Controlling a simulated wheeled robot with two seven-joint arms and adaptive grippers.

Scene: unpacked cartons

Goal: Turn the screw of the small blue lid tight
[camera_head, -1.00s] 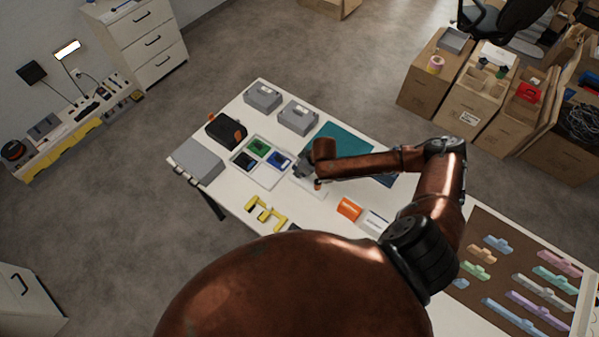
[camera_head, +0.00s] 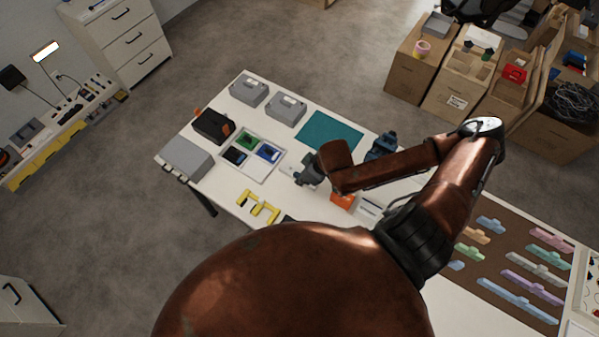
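A white tray (camera_head: 236,165) on the table holds a green piece, a dark piece and a small blue piece (camera_head: 268,152). I cannot tell whether the blue piece is the small blue lid, and no screw can be made out. My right gripper (camera_head: 301,178), dark grey, points down over a pale plate (camera_head: 286,165) just right of the tray. Its fingers are small and partly hidden by my arm, so whether they are open or hold something does not show. My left gripper is not in view.
Grey boxes (camera_head: 286,109), a teal mat (camera_head: 329,131) and a dark blue device (camera_head: 382,145) lie toward the back. A black case (camera_head: 213,125) and a grey box (camera_head: 186,157) are left. A yellow bracket (camera_head: 258,206) and an orange box (camera_head: 342,201) lie nearer.

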